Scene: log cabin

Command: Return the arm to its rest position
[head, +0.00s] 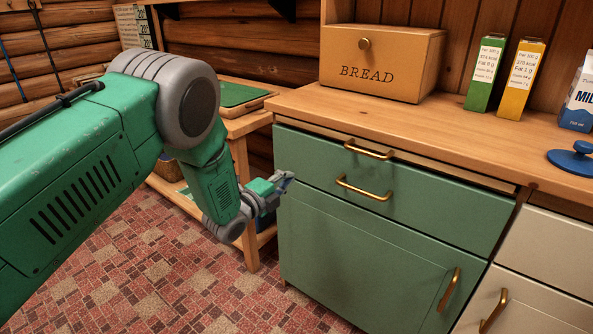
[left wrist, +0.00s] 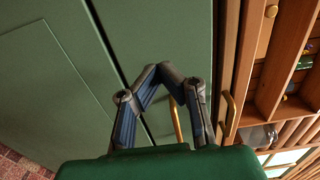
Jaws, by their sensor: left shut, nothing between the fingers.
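My left arm (head: 80,170) comes in from the left of the head view and bends down at a grey joint. My left gripper (head: 288,180) is shut and empty. It is near the upper left corner of the green cabinet (head: 345,255); I cannot tell whether it touches the front. In the left wrist view the fingertips (left wrist: 160,73) meet in front of green panels (left wrist: 155,35), with nothing between them. A brass handle (left wrist: 177,122) shows behind the fingers. My right gripper is not in view.
The wooden counter (head: 430,130) holds a bread box (head: 380,62), a green carton (head: 486,73), a yellow carton (head: 521,78), a milk carton (head: 579,103) and a blue lid-like object (head: 574,160). Brass drawer handles (head: 364,189) stick out. A low wooden table (head: 250,122) stands behind my arm.

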